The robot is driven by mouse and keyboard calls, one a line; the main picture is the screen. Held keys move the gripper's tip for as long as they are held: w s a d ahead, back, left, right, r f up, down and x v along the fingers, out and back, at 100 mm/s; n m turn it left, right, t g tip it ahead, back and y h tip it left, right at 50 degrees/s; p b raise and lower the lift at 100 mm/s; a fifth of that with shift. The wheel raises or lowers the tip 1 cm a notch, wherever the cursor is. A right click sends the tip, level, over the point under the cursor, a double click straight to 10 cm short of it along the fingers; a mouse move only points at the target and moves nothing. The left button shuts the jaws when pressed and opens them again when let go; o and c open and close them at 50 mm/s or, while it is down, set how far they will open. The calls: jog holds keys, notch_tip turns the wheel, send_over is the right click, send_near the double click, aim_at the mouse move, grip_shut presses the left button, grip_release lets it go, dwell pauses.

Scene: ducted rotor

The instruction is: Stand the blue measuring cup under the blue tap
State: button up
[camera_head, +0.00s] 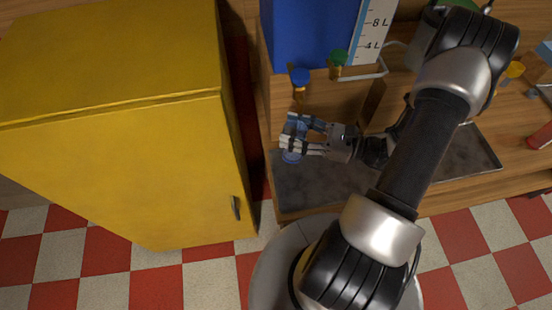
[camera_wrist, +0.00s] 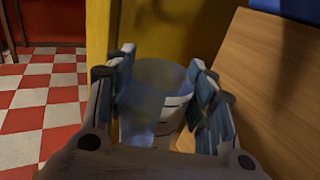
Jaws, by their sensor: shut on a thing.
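The measuring cup is a clear, bluish cup with dark marks (camera_wrist: 160,100), between my fingers in the wrist view. The blue tap (camera_head: 299,77) sticks out below the blue tank, above and behind my gripper in the head view. I cannot tell whether the cup touches the tray.
A dark metal tray (camera_head: 310,187) lies on the wooden bench below the taps. A green tap (camera_head: 338,58) is right of the blue one, near a bent pipe. The blue tank (camera_head: 305,30) stands at the back. A yellow cabinet (camera_head: 120,150) stands close on the left.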

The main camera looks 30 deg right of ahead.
jog(key=f, duration=0.1)
jog(key=f+b, duration=0.1)
jog(key=f, duration=0.2)
jog(key=shift+s+d+f, duration=0.25)
jog(key=shift+d+f, duration=0.05)
jog(key=shift+f, duration=0.1)
jog(key=shift+w+a+f+b, duration=0.1)
jog(key=shift+f+b, duration=0.8)
jog(key=shift+f, duration=1.1)
jog(key=shift+f, duration=0.2)
jog(key=o, duration=1.4)
jog(key=shift+r, duration=0.1)
